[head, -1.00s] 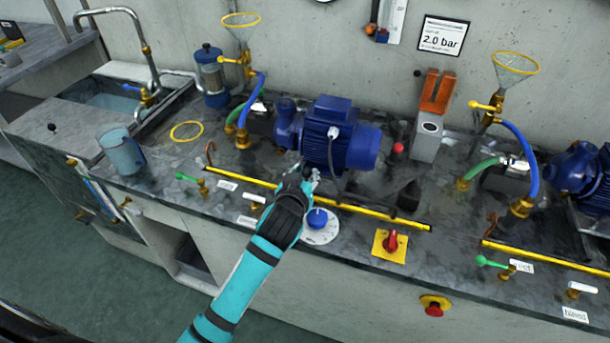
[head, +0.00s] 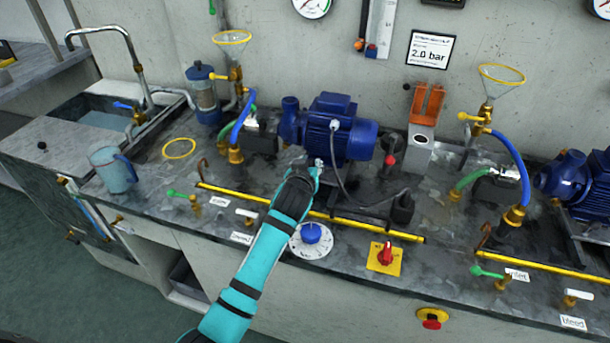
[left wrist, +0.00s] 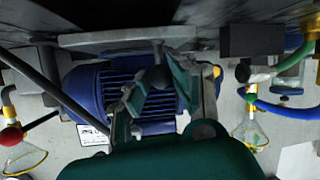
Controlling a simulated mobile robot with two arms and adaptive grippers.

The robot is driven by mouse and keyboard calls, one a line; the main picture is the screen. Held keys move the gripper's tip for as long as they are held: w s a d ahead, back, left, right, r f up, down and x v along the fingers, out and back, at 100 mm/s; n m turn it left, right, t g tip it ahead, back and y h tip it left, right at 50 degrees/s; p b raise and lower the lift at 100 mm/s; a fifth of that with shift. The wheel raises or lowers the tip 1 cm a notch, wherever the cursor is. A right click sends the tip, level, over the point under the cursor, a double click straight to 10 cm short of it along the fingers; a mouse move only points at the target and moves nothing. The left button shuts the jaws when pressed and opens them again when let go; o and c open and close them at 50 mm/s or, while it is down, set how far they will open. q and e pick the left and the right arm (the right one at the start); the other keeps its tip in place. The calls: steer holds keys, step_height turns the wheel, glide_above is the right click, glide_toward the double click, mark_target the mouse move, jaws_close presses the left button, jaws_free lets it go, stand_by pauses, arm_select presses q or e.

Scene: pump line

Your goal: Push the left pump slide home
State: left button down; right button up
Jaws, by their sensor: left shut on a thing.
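The left pump (head: 340,132), blue with a finned motor, sits on its slide on the bench, behind the yellow rail (head: 345,221). It also shows in the left wrist view (left wrist: 92,85). My left gripper (head: 316,166) is at the pump's front side. Most of the slide is hidden behind the pump and my arm. I cannot tell whether it is at its end stop. My right gripper is not in view.
A grey cable runs from the pump to a black socket (head: 402,208). A blue dial (head: 311,233) and a red switch (head: 385,254) stand near the front edge. Blue and green hoses rise left of the pump. A jug (head: 114,170) stands farther left.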

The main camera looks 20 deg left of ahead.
arm_select(q)
steer(key=c, duration=1.5)
jaws_free()
steer(key=shift+r, duration=0.15)
steer(key=shift+c, duration=0.2)
steer(key=o, duration=0.5)
steer(key=shift+w, duration=0.15)
steer(key=shift+c, duration=0.2)
steer(key=shift+s, duration=0.25)
steer(key=a+v, duration=0.1)
steer(key=v, duration=1)
steer(key=shift+s+d, duration=0.25)
steer(key=shift+d, duration=0.25)
